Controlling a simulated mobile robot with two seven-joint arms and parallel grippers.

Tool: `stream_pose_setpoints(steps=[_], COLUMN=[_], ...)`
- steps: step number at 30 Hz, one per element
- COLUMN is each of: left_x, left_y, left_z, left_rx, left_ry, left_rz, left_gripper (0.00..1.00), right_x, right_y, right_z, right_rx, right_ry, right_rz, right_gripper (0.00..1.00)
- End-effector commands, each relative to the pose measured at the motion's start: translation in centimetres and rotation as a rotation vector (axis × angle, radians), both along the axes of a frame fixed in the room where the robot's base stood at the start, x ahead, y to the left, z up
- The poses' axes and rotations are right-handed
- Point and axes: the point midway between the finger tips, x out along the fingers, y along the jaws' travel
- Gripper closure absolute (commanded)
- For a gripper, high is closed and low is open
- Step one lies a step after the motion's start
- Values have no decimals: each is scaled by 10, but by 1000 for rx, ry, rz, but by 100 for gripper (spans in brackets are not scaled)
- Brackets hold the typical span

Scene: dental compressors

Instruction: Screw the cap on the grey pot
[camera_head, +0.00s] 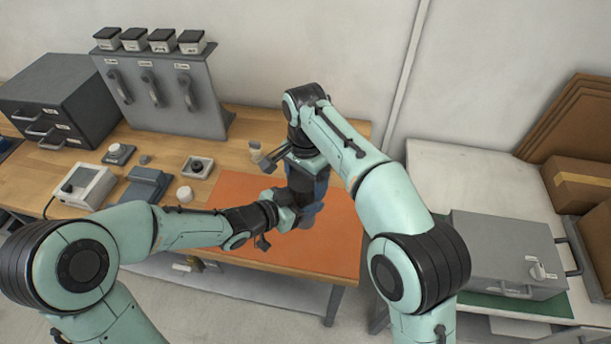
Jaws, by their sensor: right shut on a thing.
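My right gripper (308,190) reaches down from above over the orange mat. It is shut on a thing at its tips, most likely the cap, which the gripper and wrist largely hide. My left gripper (291,211) comes in level from the left and meets the right one. A small grey rounded thing (307,223), likely the grey pot, shows just below the two grippers. Its top is hidden, so I cannot tell how cap and pot sit together. The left fingertips are too covered to show whether they are closed.
The orange mat (335,245) is mostly bare around the grippers. A small white cylinder (185,194), a beige cup (255,151) and a knobbed box (197,167) stand left of or behind it. A grey case (505,250) lies on the right-hand table.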

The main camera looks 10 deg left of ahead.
Motion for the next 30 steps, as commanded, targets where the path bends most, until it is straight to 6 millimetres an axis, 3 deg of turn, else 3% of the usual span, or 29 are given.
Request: stream_pose_setpoints(steps=[30], left_x=[1], left_y=[0], left_z=[1], left_rx=[-1], left_ry=[-3], left_rz=[0], left_gripper=[100], right_x=[0], right_y=[0], right_z=[-10], right_rx=[1], right_ry=[-1], right_rz=[0], right_gripper=[50])
